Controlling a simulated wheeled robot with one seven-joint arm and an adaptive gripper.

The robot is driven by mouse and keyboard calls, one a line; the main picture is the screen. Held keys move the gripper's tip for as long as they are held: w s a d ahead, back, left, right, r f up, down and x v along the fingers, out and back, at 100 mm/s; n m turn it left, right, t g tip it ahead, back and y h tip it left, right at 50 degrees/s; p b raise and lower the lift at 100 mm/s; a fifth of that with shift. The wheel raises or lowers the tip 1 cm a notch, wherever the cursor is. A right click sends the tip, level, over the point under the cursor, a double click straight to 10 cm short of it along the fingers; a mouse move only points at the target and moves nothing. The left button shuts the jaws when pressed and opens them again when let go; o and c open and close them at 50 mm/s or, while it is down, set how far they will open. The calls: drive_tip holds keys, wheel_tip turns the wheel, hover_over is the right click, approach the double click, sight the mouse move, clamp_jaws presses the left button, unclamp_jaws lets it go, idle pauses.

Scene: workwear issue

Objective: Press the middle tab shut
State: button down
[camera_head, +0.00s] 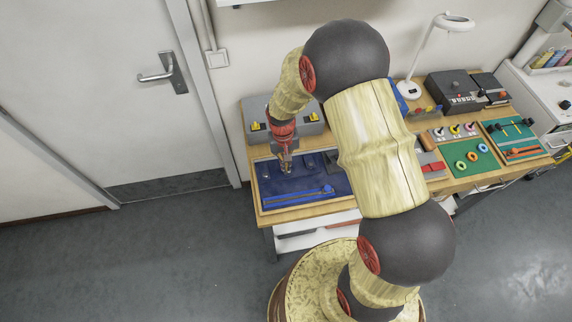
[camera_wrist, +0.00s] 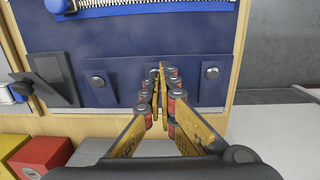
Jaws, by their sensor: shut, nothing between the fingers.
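A dark blue fabric panel (camera_head: 330,181) lies on the wooden table. In the wrist view, the panel (camera_wrist: 190,35) carries a row of snap tabs: a left tab with a round metal snap (camera_wrist: 98,81), a middle tab (camera_wrist: 137,72) and a right tab with a metal snap (camera_wrist: 212,73). My gripper (camera_head: 286,172) points down over the panel. In the wrist view my gripper (camera_wrist: 159,80) is shut and empty, with its fingertips over the middle tab. The fingers hide most of that tab and its snap, so I cannot tell whether it is closed or whether they touch.
A blue zipper (camera_wrist: 150,8) runs along the panel's far side in the wrist view. A dark buckle strap (camera_wrist: 54,80) lies left of the tabs. A grey box with yellow parts (camera_head: 311,123) stands behind the panel. A green mat (camera_head: 484,162) lies to the right.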

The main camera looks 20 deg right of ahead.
drive_tip(key=shift+r+p, duration=0.35)
drive_tip(key=shift+r, duration=0.2)
wheel_tip(320, 180, up, 13)
drive_tip(key=p, duration=0.2)
drive_tip(key=shift+a, duration=0.3)
drive_tip(key=shift+s+f, duration=0.1)
drive_tip(key=s+r+t+b, duration=0.3)
drive_tip(key=s+r+b, duration=0.3)
drive_tip(key=s, duration=0.4)
drive_tip(key=s+d+r+n+t+b, duration=0.1)
drive_tip(key=s+r+t+b, duration=0.2)
drive_tip(key=s+r+b, duration=0.3)
drive_tip(key=s+r, duration=0.1)
drive_tip(key=s, duration=0.3)
drive_tip(key=shift+s+d+r, duration=0.2)
drive_tip(key=shift+s+r, duration=0.1)
